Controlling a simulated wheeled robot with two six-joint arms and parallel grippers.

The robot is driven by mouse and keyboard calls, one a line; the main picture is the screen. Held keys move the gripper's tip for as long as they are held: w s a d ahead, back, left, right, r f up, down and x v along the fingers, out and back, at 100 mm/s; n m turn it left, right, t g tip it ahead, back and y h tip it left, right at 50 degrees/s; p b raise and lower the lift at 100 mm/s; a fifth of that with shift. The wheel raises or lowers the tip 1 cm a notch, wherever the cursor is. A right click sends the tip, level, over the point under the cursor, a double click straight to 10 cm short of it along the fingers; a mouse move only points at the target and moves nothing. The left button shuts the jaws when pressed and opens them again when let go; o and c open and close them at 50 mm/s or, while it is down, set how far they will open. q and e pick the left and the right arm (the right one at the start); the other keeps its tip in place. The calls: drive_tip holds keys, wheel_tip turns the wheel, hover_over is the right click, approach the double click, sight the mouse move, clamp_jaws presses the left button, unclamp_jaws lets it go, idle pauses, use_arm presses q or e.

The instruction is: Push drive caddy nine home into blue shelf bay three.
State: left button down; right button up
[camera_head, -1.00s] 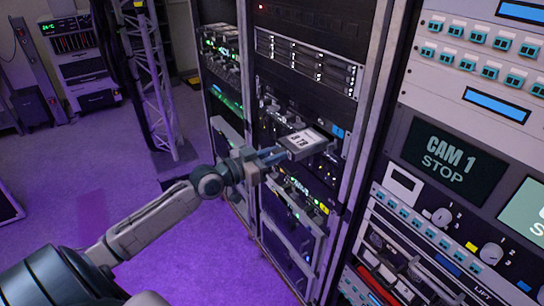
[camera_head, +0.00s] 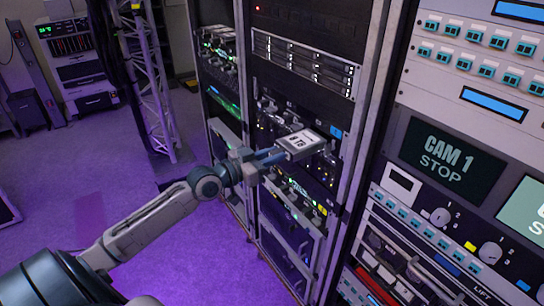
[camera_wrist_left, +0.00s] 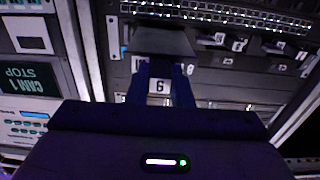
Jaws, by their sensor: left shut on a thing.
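My left gripper (camera_head: 273,156) is shut on the drive caddy (camera_head: 302,143), a flat grey box with a white top label reading 8 TB. The caddy points into the middle rack, at the shelf with a blue tag (camera_head: 336,131) on its right post. In the left wrist view, which is upside down, the caddy (camera_wrist_left: 160,40) is a dark block beyond the fingers (camera_wrist_left: 160,85). A white label (camera_wrist_left: 160,86) between the fingers looks like a 9 turned over. I cannot tell which bay faces the caddy or how deep it sits. My right gripper is not in view.
Drive units (camera_head: 308,62) fill the rack above, and lit gear with cables (camera_head: 300,195) sits below. A control panel with a CAM 1 STOP screen (camera_head: 452,150) stands close on the right. A truss tower (camera_head: 150,80) stands at left. The purple floor on the left is open.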

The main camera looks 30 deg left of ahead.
sight(282, 149)
use_arm(q)
drive_tip(key=shift+w, duration=0.1)
drive_tip(key=shift+w+d+b, duration=0.15)
drive_tip(key=shift+w+b, duration=0.2)
drive_tip(key=shift+w, duration=0.05)
drive_tip(key=shift+b+x, duration=0.65)
drive_tip(key=shift+x, duration=0.35)
drive_tip(key=shift+b, duration=0.3)
drive_tip(key=shift+w+d, duration=0.1)
drive_tip(key=shift+w, duration=0.05)
drive_tip(key=shift+w+d+b, duration=0.2)
drive_tip(key=shift+w+b, duration=0.25)
drive_tip(key=shift+w, duration=0.15)
drive_tip(key=shift+w+d+b, duration=0.3)
drive_tip(key=shift+w, duration=0.3)
